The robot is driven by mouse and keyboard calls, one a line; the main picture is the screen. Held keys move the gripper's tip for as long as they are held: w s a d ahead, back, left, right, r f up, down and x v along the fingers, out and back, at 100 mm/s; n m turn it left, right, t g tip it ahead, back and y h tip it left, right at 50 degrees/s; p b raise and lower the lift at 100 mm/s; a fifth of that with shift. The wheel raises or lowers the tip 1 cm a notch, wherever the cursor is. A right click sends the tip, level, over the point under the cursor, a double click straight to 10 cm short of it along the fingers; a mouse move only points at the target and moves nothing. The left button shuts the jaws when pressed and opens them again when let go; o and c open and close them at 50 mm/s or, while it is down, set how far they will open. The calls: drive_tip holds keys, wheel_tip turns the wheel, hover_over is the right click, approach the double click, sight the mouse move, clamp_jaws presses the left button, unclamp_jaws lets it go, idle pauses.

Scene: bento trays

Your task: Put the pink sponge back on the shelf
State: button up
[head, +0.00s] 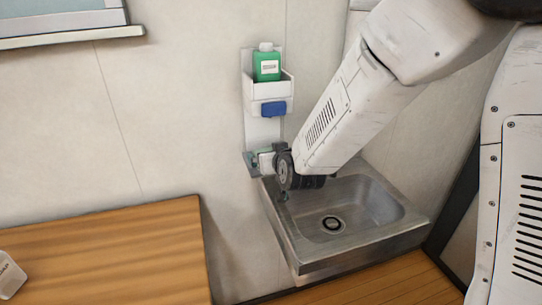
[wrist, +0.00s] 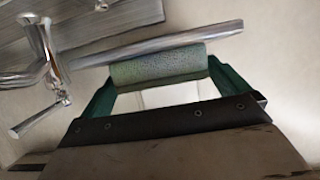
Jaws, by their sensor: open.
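No pink sponge can be made out in either view. My gripper (head: 262,162) is at the wall by the sink's back left corner, below the white wall shelf (head: 268,92). In the wrist view my gripper (wrist: 160,80) has its two green fingers apart. A grey-green, roller-like piece (wrist: 158,66) lies across the space between the fingertips; it looks close to both, but I cannot tell whether it touches them. A green bottle (head: 267,66) stands upright in the shelf, and a blue block (head: 273,109) is at the shelf's lower front.
A metal sink (head: 375,205) is below my arm. A chrome tap (wrist: 48,62) and a metal bar (wrist: 165,42) are close to the fingers. A wooden table (head: 110,250) with a white container (head: 9,274) is at the left. The wall left of the shelf is clear.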

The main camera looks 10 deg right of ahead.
drive_tip(key=v, duration=1)
drive_tip(key=shift+s, duration=0.25)
drive_tip(key=shift+d+r, duration=0.1)
drive_tip(key=shift+r, duration=0.1)
drive_tip(key=s+d+r+g+h, duration=0.1)
drive_tip(key=s+d+g, duration=0.3)
drive_tip(key=s, duration=0.5)
drive_tip(key=s+d+r+m+g, duration=0.1)
drive_tip(key=s+d+r+g, duration=0.1)
drive_tip(key=s+d+g, duration=0.2)
drive_tip(key=s+d+r+m+g+h, duration=0.1)
drive_tip(key=s+d+g, duration=0.3)
drive_tip(key=s+d, duration=0.5)
drive_tip(key=s+r, duration=0.1)
drive_tip(key=s, duration=0.5)
drive_tip(key=shift+r+h, duration=0.3)
drive_tip(key=shift+d, duration=0.1)
